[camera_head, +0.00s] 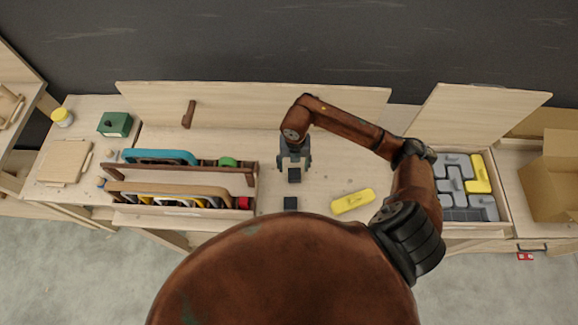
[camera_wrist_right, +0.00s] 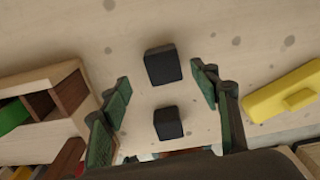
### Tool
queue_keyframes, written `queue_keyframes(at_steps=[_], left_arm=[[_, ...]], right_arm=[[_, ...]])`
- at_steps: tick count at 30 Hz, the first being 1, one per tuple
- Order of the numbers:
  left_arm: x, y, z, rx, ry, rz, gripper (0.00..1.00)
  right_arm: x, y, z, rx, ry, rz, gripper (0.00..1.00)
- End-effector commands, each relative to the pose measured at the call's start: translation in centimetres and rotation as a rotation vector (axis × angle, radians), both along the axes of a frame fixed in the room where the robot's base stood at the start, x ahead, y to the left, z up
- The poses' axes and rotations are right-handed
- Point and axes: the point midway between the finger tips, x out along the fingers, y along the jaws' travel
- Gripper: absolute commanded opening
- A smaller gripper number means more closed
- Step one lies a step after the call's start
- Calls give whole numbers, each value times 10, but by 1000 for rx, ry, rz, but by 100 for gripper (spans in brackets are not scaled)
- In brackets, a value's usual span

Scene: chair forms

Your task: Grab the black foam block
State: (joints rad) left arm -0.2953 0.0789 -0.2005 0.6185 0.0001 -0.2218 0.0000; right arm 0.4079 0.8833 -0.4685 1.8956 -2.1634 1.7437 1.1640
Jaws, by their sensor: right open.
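Two small black foam blocks lie on the light wooden table. The farther block (camera_head: 294,175) sits just in front of my right gripper (camera_head: 294,161) in the head view; it also shows in the right wrist view (camera_wrist_right: 163,65). The nearer block (camera_head: 290,203) is close to the table's front edge and also shows in the right wrist view (camera_wrist_right: 168,123). My right gripper (camera_wrist_right: 163,90) is open and empty, its green-lined fingers spread to the left and right of the blocks. Its height above the table is hard to tell. My left gripper is not in view.
A wooden rack (camera_head: 258,190) with several coloured pieces stands left of the blocks. A yellow piece (camera_head: 352,201) lies to their right. A drawer-like tray (camera_head: 503,213) with grey and yellow pieces is farther right. A raised board (camera_head: 250,98) runs along the back.

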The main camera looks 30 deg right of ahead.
Motion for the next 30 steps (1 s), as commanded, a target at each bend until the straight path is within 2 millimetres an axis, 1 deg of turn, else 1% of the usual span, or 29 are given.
queue_keyframes(at_steps=[1, 5, 9, 11, 13, 14, 19, 21, 23, 27, 30], left_arm=[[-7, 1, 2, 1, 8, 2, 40], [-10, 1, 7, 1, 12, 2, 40], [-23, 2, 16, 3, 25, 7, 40], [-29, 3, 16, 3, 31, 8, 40], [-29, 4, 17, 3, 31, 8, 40], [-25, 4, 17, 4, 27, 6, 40], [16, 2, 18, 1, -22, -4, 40], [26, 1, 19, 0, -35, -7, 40], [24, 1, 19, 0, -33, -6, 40], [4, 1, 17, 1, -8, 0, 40], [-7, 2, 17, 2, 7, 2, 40]], right_arm=[[-2, 0, -5, 0, 4, 0, 56], [3, 1, -20, 1, 11, 0, 56], [6, 2, -44, 1, 21, 1, 56], [10, 3, -53, 1, 20, 1, 56], [10, 2, -61, 0, 19, 2, 56], [10, 2, -63, 0, 18, 2, 56], [9, 2, -66, 0, 16, 2, 56], [9, 2, -67, 0, 17, 3, 56], [10, 2, -66, 0, 17, 3, 55], [10, 2, -66, 0, 16, 4, 46], [9, 2, -66, 0, 17, 3, 39]])
